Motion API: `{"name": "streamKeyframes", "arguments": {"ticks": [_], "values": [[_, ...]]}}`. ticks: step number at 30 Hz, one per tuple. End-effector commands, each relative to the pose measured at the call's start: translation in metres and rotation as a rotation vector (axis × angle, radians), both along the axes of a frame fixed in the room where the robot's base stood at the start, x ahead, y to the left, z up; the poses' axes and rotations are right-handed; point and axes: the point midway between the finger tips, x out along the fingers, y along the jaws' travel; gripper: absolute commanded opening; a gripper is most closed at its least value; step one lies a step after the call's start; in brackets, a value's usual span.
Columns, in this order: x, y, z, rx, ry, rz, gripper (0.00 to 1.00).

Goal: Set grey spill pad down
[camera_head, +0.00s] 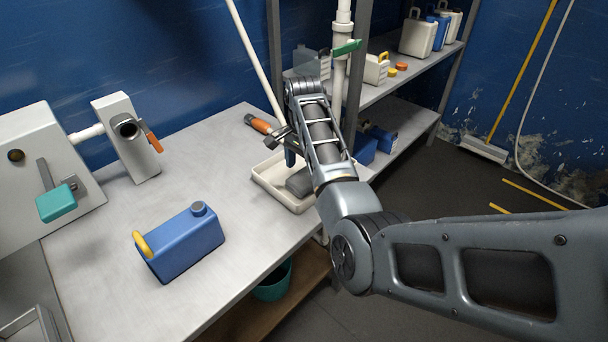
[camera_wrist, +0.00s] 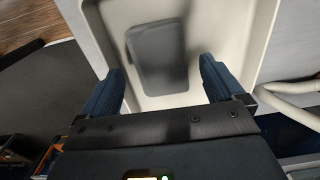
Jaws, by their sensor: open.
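The grey spill pad (camera_wrist: 157,57) lies in a white tray (camera_wrist: 262,22), flat on its floor as far as the wrist view shows. In the head view the pad (camera_head: 300,182) shows as a dark grey shape in the tray (camera_head: 264,182), partly hidden by my arm. My gripper (camera_wrist: 160,88) is open. Its two blue fingers are spread apart near the pad's near end, with nothing held between them. In the head view my gripper (camera_head: 290,150) is over the tray, mostly hidden behind my arm.
An orange-handled tool (camera_head: 259,124) lies behind the tray. A white pipe (camera_head: 340,75) with a green valve handle (camera_head: 346,48) rises close behind my arm. A shelf with containers is at right.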

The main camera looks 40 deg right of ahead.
Motion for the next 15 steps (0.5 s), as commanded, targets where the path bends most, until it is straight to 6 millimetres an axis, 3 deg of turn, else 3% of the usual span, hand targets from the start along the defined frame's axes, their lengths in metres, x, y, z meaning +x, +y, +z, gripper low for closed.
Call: {"name": "streamKeyframes", "arguments": {"ticks": [6,12,15], "values": [[0.001,0.000,0.047,-0.002,-0.004,0.000,0.95],[0.001,0.000,0.081,-0.001,-0.001,0.000,0.95],[0.001,0.000,0.088,-0.001,-0.001,0.001,0.95]]}}
